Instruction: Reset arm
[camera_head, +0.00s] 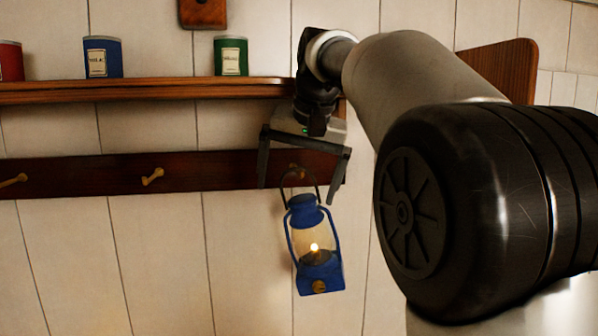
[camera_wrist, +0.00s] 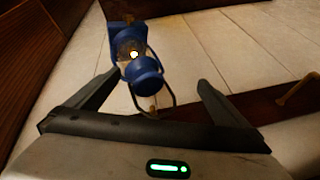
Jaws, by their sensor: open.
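My gripper (camera_head: 297,192) is open in front of the peg rail, its two fingers spread apart and pointing down. In the wrist view my gripper (camera_wrist: 150,88) shows with a finger on each side. A blue lantern (camera_head: 317,268) with a lit flame hangs by its wire handle from a peg on the rail, just below the fingers. Its handle rises between the fingertips, and I see no finger closed on it. The lantern also shows in the wrist view (camera_wrist: 144,72), beyond and between the fingers.
A dark wooden peg rail (camera_head: 80,176) with brass pegs (camera_head: 152,177) runs along the white plank wall. The shelf (camera_head: 150,90) above holds a red can (camera_head: 10,62), a blue can (camera_head: 103,58) and a green can (camera_head: 231,56). The wall left of the lantern is clear.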

